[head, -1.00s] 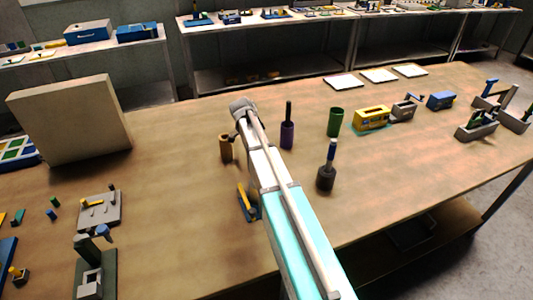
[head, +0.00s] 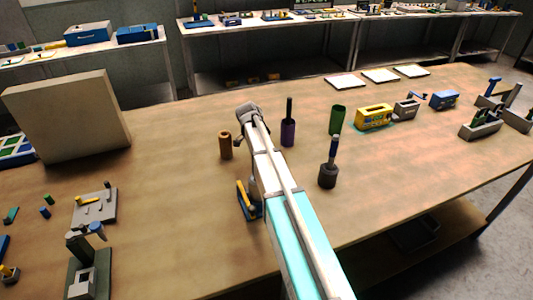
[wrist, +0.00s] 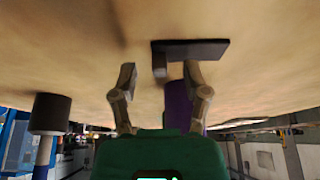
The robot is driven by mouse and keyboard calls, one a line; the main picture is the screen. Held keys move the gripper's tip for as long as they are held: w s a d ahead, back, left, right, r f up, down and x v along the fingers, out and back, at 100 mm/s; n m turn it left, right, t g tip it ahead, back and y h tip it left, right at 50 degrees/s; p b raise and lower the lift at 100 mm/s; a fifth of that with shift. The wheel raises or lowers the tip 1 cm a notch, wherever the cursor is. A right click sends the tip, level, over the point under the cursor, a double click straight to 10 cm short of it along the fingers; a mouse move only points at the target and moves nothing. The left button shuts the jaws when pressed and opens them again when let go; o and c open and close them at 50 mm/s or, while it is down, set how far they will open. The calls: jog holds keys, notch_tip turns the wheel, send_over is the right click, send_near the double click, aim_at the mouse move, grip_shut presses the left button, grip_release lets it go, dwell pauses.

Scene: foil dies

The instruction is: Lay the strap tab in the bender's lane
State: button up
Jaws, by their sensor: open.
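My gripper (wrist: 160,73) is open in the wrist view, with nothing between its fingers. Just past the fingertips, close to the right one, is a dark flat plate (wrist: 205,48) with a small block at one end, on the tabletop. In the head view my arm hides the gripper. A small blue base with a yellow bar (head: 246,198) lies just left of my arm. A grey plate with pins and a yellow piece (head: 95,206) and a grey upright lever device (head: 88,272) stand at left. I cannot tell which is the bender or strap tab.
A tan panel (head: 68,120) stands at left.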

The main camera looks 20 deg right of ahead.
jog(key=shift+d+f, duration=0.15)
jog(key=shift+f, duration=0.2)
dwell(0.4)
grip_shut()
